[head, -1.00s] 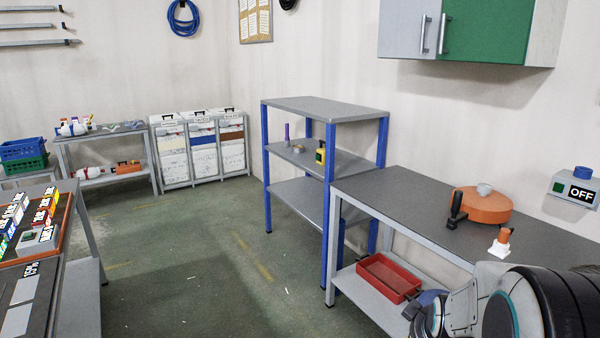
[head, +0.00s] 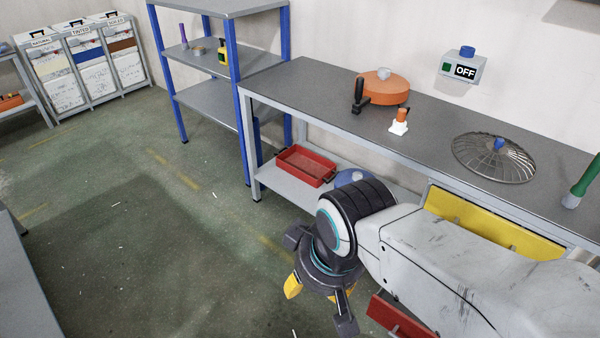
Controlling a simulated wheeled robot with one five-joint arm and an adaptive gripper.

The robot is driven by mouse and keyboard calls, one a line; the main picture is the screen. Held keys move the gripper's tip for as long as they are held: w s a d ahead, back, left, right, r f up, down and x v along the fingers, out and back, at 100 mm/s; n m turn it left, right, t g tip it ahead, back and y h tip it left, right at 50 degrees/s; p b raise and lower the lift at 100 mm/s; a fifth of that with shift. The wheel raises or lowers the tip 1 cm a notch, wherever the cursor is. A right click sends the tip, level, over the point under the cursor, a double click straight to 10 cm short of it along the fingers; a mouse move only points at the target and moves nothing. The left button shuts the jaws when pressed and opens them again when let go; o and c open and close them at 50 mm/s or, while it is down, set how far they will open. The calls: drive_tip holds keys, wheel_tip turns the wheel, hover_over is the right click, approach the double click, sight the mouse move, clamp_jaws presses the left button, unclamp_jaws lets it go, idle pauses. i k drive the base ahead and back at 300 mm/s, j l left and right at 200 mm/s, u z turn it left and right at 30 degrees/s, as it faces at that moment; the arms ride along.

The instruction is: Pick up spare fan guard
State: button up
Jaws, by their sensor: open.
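The fan guard (head: 483,166) is a round wire grille with a blue piece at its centre. It lies flat on the grey bench top toward the right in the head view. My gripper (head: 318,301) hangs low in front of the bench, fingers pointing down, with yellow parts showing. It is open, and I see nothing between its fingers. It is apart from the guard, to its left and nearer to me. My arm hides part of the bench's lower front.
On the bench (head: 310,88) stand an orange round object (head: 385,90) with a black handle, a small white-and-orange item (head: 399,122) and a green tool (head: 586,178). A red tray (head: 305,165) sits on the lower shelf. The floor left is clear.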

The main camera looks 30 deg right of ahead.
sight(496, 148)
drive_tip(key=z, duration=2.3)
